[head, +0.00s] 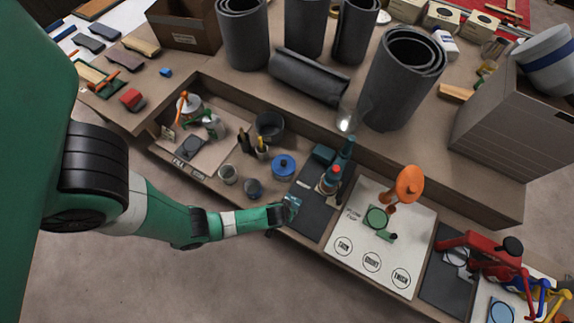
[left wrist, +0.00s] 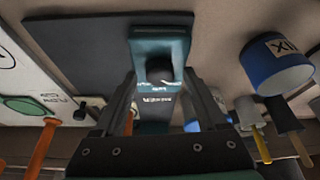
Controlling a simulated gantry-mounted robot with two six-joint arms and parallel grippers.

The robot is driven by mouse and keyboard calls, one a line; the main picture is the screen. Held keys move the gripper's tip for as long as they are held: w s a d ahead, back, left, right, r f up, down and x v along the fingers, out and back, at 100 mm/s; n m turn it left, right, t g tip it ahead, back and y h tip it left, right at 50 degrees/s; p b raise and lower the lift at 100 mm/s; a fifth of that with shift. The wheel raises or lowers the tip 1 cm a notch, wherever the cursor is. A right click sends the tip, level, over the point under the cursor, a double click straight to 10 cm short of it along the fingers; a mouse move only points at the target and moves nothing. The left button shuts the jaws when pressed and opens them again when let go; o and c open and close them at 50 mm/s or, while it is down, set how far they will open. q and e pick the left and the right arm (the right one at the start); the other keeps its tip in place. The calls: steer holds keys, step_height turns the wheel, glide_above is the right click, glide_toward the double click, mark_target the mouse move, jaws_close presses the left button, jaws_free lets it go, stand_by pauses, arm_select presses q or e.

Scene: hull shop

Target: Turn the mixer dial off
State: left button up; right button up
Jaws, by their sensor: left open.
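The mixer's teal front panel (left wrist: 160,45) fills the top middle of the left wrist view, with white lettering on it. A round black dial (left wrist: 160,68) sits on this panel. My left gripper (left wrist: 165,85) is open, with one finger on each side of the dial in that view; I cannot tell whether they touch it. In the head view my left gripper (head: 287,212) is at the bench's front edge, by a small teal part (head: 293,201) with pale marks. The dial is not discernible there. My right gripper is not in view.
A red-topped item (head: 333,175) stands behind the gripper.

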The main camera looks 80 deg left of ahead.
arm_select(q)
steer(key=p+v, duration=1)
steer(key=v, duration=0.1)
steer(key=shift+r+p, duration=0.25)
steer(key=shift+p, duration=0.1)
steer(key=shift+s+d, duration=0.1)
